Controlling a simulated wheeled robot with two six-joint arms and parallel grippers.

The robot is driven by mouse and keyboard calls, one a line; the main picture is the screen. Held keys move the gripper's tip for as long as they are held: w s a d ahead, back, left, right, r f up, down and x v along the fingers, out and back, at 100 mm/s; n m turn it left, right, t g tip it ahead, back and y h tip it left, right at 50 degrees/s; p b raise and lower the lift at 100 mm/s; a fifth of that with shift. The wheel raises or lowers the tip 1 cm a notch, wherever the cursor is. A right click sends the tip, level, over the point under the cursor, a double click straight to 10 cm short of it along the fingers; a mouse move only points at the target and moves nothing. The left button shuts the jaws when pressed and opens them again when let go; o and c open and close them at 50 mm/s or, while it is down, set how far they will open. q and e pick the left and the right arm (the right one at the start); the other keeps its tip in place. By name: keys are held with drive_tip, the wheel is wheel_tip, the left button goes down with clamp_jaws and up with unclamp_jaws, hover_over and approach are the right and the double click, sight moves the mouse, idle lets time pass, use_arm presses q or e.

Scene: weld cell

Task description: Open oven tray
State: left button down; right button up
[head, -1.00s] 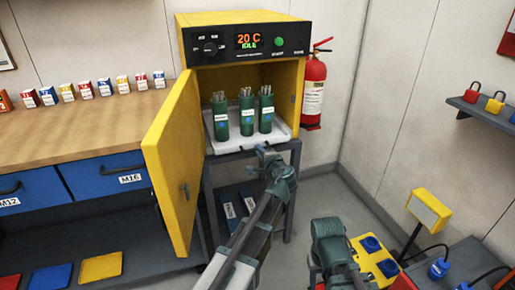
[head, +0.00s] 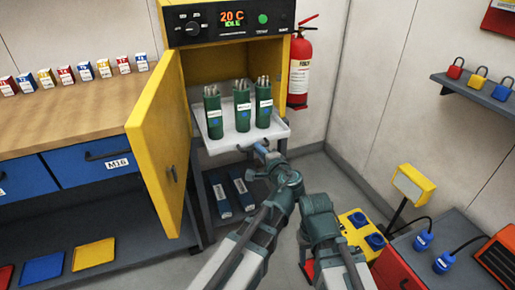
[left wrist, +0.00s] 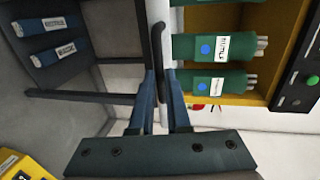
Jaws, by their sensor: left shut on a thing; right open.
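The yellow oven (head: 228,65) has its door (head: 160,140) swung open to the left. Its white tray (head: 225,146) sticks out of the opening and carries three green canisters (head: 242,108) of rods, all upright. My left gripper (head: 260,148) is at the tray's front edge. In the left wrist view its fingers (left wrist: 163,112) are shut on the dark tray handle (left wrist: 157,45), with two canisters (left wrist: 215,47) showing beside it. My right gripper (head: 317,208) is low, right of the left arm and apart from the tray; its fingertips are hard to make out.
A wooden workbench (head: 80,95) with blue drawers stands left of the door. A fire extinguisher (head: 300,68) hangs right of the oven. Blue boxes (head: 219,195) lie on the shelf below. A yellow socket box (head: 365,232) and a lamp stand (head: 413,185) are near my right arm.

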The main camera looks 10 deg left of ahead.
idle(0.3)
use_arm(q)
drive_tip(key=c, duration=1.2)
unclamp_jaws()
drive_tip(key=shift+o, duration=0.2)
